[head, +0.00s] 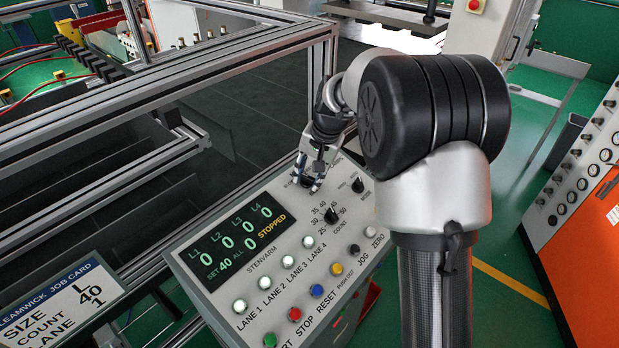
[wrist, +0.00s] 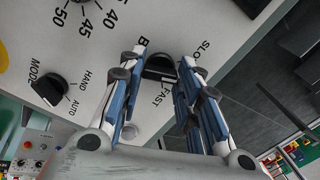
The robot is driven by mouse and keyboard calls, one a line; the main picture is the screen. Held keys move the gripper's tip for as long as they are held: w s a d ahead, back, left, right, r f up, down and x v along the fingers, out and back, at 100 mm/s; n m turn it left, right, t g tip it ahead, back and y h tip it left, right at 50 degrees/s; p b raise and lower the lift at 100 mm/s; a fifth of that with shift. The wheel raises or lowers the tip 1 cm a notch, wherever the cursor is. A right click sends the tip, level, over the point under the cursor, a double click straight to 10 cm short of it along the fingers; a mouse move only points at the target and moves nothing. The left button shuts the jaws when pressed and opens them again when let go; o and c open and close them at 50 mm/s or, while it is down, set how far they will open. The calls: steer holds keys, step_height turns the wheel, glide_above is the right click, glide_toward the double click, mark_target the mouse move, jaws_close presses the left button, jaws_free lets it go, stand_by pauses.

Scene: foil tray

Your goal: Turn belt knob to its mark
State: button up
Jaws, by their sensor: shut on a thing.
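The belt knob (wrist: 160,68) is black and sits on the light grey control panel (wrist: 190,25), with SLOW and FAST printed beside it. My gripper (wrist: 160,72) is shut on this knob, one blue-padded finger at each side. The fingers cover part of the knob and most of its label, and I cannot make out where its pointer stands. In the head view my gripper (head: 314,181) reaches down to the panel's far edge and hides most of the knob.
The mode knob (wrist: 47,89) and count knob (head: 331,215) are nearby on the panel. The display (head: 238,239) reads SET 40, STOPPED, with zero for each lane. Lane and start/stop buttons line the near side. A job card (head: 60,303) stands at left, beside a metal frame (head: 180,70).

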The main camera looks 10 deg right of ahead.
steer(key=n+b, duration=0.2)
steer(key=n, duration=0.3)
steer(key=shift+n, duration=0.3)
steer(key=shift+b, duration=0.3)
steer(key=o, duration=1)
steer(key=shift+o, duration=0.2)
steer(key=v, duration=1.2)
steer(key=shift+f, duration=0.1)
